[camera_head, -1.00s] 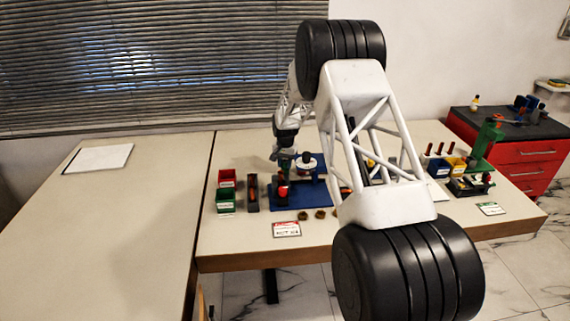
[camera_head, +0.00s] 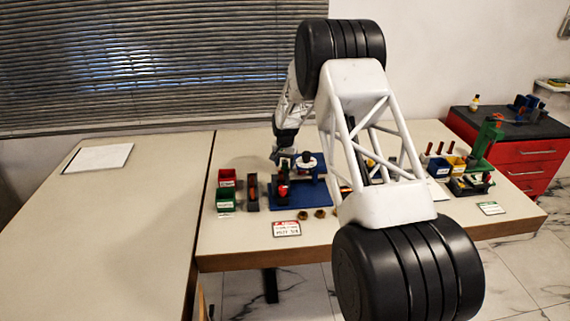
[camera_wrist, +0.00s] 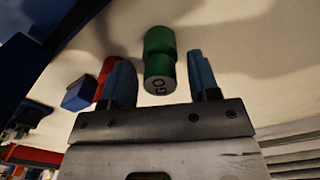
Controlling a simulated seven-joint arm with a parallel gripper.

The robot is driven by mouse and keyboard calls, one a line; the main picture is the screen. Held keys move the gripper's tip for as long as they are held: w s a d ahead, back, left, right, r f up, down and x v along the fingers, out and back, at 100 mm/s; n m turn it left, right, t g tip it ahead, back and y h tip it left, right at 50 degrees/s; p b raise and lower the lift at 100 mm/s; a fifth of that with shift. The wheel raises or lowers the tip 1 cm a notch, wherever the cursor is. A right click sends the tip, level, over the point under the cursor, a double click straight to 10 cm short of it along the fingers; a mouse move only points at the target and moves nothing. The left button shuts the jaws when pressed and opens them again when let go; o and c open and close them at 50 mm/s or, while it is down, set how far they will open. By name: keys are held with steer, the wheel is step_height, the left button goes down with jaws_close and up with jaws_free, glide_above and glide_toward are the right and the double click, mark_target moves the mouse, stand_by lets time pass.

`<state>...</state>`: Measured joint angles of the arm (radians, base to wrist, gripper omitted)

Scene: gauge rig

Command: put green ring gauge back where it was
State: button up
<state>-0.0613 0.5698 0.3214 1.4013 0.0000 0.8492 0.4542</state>
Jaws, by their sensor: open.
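In the wrist view a green stepped cylinder (camera_wrist: 159,55), marked GO on its near end, shows between my two blue fingers. I see a gap on each side of it; no ring shape is clear. In that view my gripper (camera_wrist: 160,64) is open, and a red piece (camera_wrist: 104,80) is partly behind the left finger. In the head view my gripper (camera_head: 285,160) is small, over the blue rig base (camera_head: 300,198) near a red-topped part (camera_head: 283,190). I cannot make out the green piece in the head view.
A red bin (camera_head: 227,178), a green bin (camera_head: 226,203) and a dark narrow tray (camera_head: 252,194) stand left of the rig. Brass nuts (camera_head: 303,216) and a card (camera_head: 287,229) lie in front. A green press (camera_head: 487,145) stands far right. The left table is mostly clear.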

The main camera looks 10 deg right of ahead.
mark_target(285, 162)
step_height(285, 162, up, 12)
stand_by(0.6)
stand_by(0.5)
steer(key=s+d+r+n, duration=0.1)
steer(key=s+r, duration=0.6)
steer(key=s, duration=0.3)
steer(key=s+d+r+t, duration=0.1)
steer(key=s+d+r, duration=0.1)
steer(key=s+r, duration=0.7)
steer(key=s+d+r+n, duration=0.1)
steer(key=s+r, duration=0.4)
steer(key=s, duration=0.7)
steer(key=s+d+f+n+t, duration=0.1)
steer(key=s+d+f+n, duration=0.1)
steer(key=s, duration=3.5)
steer(key=shift+d+t, duration=0.2)
steer(key=shift+t, duration=0.1)
